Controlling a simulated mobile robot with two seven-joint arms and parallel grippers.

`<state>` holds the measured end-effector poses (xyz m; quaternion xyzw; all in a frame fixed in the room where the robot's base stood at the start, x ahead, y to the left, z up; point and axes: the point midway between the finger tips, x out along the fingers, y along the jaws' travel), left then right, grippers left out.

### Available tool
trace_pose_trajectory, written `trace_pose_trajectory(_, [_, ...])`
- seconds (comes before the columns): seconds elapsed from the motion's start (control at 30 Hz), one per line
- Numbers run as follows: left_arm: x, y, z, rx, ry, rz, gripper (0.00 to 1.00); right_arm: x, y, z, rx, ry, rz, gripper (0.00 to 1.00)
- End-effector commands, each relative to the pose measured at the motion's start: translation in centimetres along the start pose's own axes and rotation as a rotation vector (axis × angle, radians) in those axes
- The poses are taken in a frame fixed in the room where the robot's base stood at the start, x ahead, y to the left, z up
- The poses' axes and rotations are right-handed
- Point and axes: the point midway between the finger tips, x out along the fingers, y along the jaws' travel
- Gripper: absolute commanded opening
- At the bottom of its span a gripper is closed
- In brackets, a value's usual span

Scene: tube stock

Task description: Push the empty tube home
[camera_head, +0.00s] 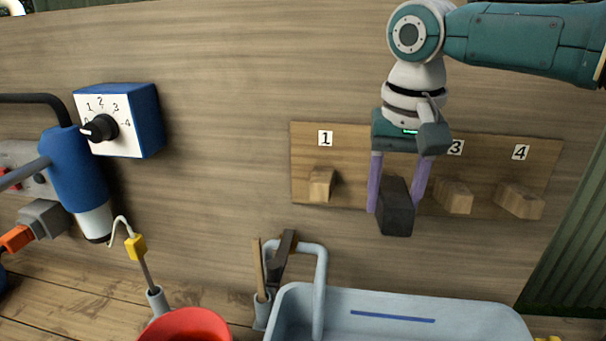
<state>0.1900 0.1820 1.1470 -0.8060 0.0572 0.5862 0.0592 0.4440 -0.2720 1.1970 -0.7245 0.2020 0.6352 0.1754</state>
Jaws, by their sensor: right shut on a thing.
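A wooden board (343,155) on the wall carries a row of protruding block-shaped ends. Pale wooden ones stick out under label 1 (321,184), label 3 (455,195) and label 4 (519,200). Between 1 and 3 a dark grey block-shaped end (396,208) sticks out further; its label is hidden behind my gripper. I cannot tell from here which of these is the empty tube. My right gripper (396,193) comes from above, its purple fingers shut on the sides of the dark end. My left gripper is not in view.
A blue box with a numbered dial (148,118) is on the wall at left, near a blue cylinder (75,168) with cables. Below stand a pale blue tub (440,306), a red bowl (188,325) and a holder with tools (262,312). The wall between dial and board is clear.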

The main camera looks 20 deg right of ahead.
Motion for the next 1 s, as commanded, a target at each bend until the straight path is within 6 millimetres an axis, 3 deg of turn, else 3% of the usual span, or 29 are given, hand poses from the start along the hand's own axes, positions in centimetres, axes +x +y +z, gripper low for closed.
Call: trace_pose_trajectory(1.0, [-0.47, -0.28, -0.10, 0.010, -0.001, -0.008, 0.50, 0.10, -0.03, -0.07, 0.000, 0.001, 0.000, 0.02])
